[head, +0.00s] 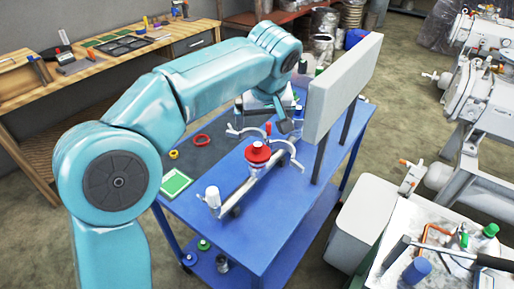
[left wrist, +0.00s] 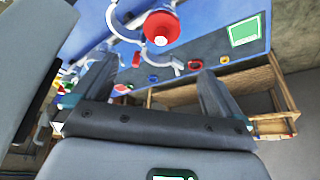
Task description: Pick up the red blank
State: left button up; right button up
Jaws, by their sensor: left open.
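A red disc-shaped piece with a raised top (head: 258,153) sits on the pale metal pipe assembly on the blue table. It also shows at the top of the left wrist view (left wrist: 162,27). A separate red ring (head: 202,140) lies on the dark mat; I cannot tell for certain which red piece is the blank. My left gripper (head: 262,115) is open above the back of the table, beyond the red disc and apart from it. Its two fingers (left wrist: 158,68) show empty in the left wrist view. My right gripper is not in view.
The pipe assembly (head: 232,192) has curved arms beside the red disc. A grey upright panel (head: 341,88) stands on the table's right. A yellow ring (head: 174,154) and a green-and-white square (head: 175,185) lie at left. The blue table's front (head: 250,235) is clear.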

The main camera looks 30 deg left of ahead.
pick_arm(q)
send_over(258, 144)
jog(key=s+d, duration=0.2)
notch_tip(258, 144, down, 8)
jog(key=shift+s+d+r, duration=0.1)
jog(key=shift+r, duration=0.1)
jog(key=shift+a+f, duration=0.3)
jog(key=shift+f, duration=0.2)
jog(key=x, duration=0.5)
jog(key=shift+w+a+f, duration=0.1)
jog(key=shift+w+a, duration=0.15)
jog(key=c, duration=1.1)
